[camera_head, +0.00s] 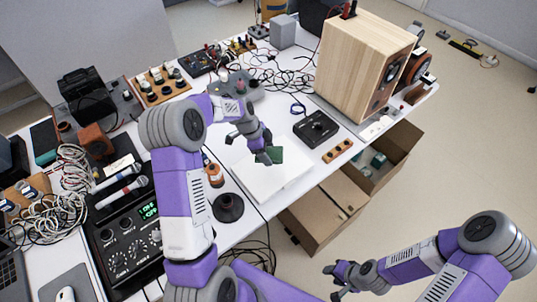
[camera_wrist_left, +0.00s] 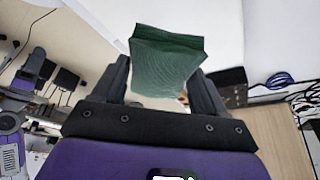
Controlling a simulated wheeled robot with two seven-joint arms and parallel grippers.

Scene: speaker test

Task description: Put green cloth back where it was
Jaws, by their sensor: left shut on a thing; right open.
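The green cloth (camera_head: 277,155) is a folded dark green piece held by my left gripper (camera_head: 264,158) over a white sheet or board (camera_head: 258,187) on the table. In the left wrist view the cloth (camera_wrist_left: 165,65) is pinched between the two fingers of my left gripper (camera_wrist_left: 165,85), with its folded edge sticking out beyond them. I cannot tell how far the cloth is above the white surface. My right gripper (camera_head: 342,280) is open and empty, out over the floor in front of the table.
A large wooden speaker (camera_head: 352,65) stands at the back right. A black box (camera_head: 316,127) and a wooden strip with knobs (camera_head: 337,151) lie right of the white sheet. A dark round stand (camera_head: 228,207) and an orange-brown bottle (camera_head: 214,176) stand left of it. Open cardboard boxes (camera_head: 322,215) are below.

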